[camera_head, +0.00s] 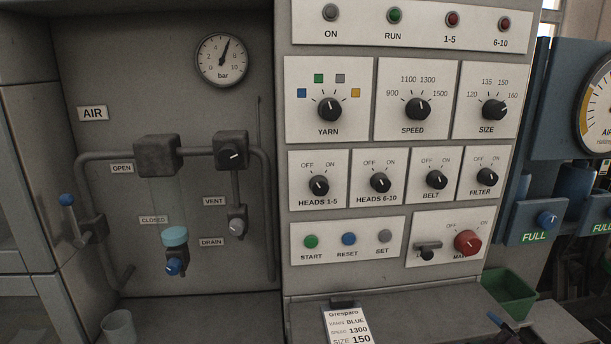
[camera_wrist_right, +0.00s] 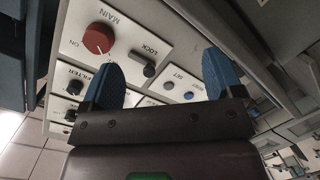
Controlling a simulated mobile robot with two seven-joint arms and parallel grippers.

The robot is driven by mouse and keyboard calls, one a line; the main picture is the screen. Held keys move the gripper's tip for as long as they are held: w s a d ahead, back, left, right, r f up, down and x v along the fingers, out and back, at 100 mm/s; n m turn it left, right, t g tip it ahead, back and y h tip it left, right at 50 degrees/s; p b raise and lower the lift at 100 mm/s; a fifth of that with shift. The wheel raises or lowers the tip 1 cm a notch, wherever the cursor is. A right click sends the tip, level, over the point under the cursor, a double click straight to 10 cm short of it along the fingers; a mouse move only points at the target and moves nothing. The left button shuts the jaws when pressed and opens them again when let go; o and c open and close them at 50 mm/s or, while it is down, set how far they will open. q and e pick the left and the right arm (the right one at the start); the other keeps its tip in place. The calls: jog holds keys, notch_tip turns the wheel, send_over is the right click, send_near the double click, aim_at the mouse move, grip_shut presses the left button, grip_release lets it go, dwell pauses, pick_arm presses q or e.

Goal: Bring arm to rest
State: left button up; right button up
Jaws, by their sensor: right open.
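My right gripper (camera_wrist_right: 162,78) shows in the right wrist view with its two blue fingers wide apart and nothing between them. It is in front of the control panel, near the red MAIN knob (camera_wrist_right: 99,38) and the black LOCK lever (camera_wrist_right: 149,70), and appears apart from both. In the head view the red MAIN knob (camera_head: 467,242) and the LOCK lever (camera_head: 428,250) are at the lower right of the panel. A small blue-tipped dark part at the bottom right there may be my right gripper. My left gripper is not in view.
The panel has a YARN knob (camera_head: 330,109), a SPEED knob (camera_head: 418,109) and several others. An order card (camera_head: 347,326) lies on the ledge below. A green bin (camera_head: 510,293) stands at the right. Air pipes, a gauge (camera_head: 222,60) and a cup (camera_head: 118,326) are at the left.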

jog(key=s+a+f+m+g, duration=0.1)
jog(key=s+a+f+m, duration=0.2)
jog(key=s+f, duration=0.2)
jog(key=s+a+f+m+g, duration=0.2)
jog(key=s+f, duration=0.4)
jog(key=s, duration=0.3)
jog(key=s+a+f+m+g+h, duration=0.1)
jog(key=s+a+f+m, duration=0.3)
jog(key=s, duration=0.3)
jog(key=shift+s+a+f, duration=0.3)
jog(key=shift+a+f, duration=0.4)
jog(key=shift+f, duration=0.05)
